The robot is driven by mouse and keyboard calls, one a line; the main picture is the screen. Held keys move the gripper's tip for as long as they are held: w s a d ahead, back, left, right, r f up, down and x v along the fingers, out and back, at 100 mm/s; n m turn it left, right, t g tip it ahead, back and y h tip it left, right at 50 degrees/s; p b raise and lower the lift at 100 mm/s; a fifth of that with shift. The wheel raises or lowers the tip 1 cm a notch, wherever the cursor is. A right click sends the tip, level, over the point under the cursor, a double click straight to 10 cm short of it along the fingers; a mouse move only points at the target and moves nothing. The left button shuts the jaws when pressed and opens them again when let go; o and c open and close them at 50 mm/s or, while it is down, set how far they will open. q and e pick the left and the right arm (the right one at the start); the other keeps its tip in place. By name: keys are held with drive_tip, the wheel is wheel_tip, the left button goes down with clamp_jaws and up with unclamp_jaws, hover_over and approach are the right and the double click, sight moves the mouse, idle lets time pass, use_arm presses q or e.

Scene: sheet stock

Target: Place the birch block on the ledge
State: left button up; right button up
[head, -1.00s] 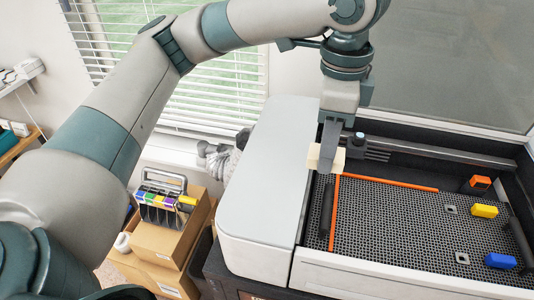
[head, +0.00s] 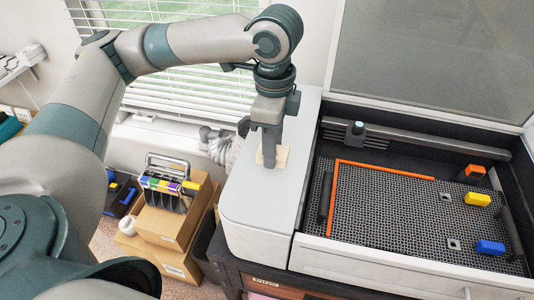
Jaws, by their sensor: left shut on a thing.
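The birch block (head: 282,157) is a pale wooden piece between the fingers of my left gripper (head: 269,160) in the head view. My left gripper is shut on it, pointing down, and the fingers hide the block's middle. Block and gripper are over the light grey top of the machine's left housing, which looks like the ledge (head: 255,205). I cannot tell whether the block touches that surface. My right gripper is not in view.
Right of the ledge is a machine bed (head: 390,215) with an orange L-shaped strip (head: 331,200), a yellow block (head: 477,199), a blue block (head: 489,248) and an orange block (head: 471,173). Cardboard boxes (head: 170,222) stand left, below the ledge. The ledge's front is clear.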

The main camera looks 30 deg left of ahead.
sight(267, 172)
use_arm(q)
drive_tip(key=shift+a+f, duration=0.4)
drive_tip(key=shift+a, duration=0.25)
drive_tip(key=shift+s+f+p, duration=0.1)
drive_tip(key=shift+f+p, duration=0.7)
drive_tip(key=shift+f, duration=1.25)
drive_tip(key=shift+f, duration=0.1)
drive_tip(key=o, duration=1)
drive_tip(key=shift+o, duration=0.2)
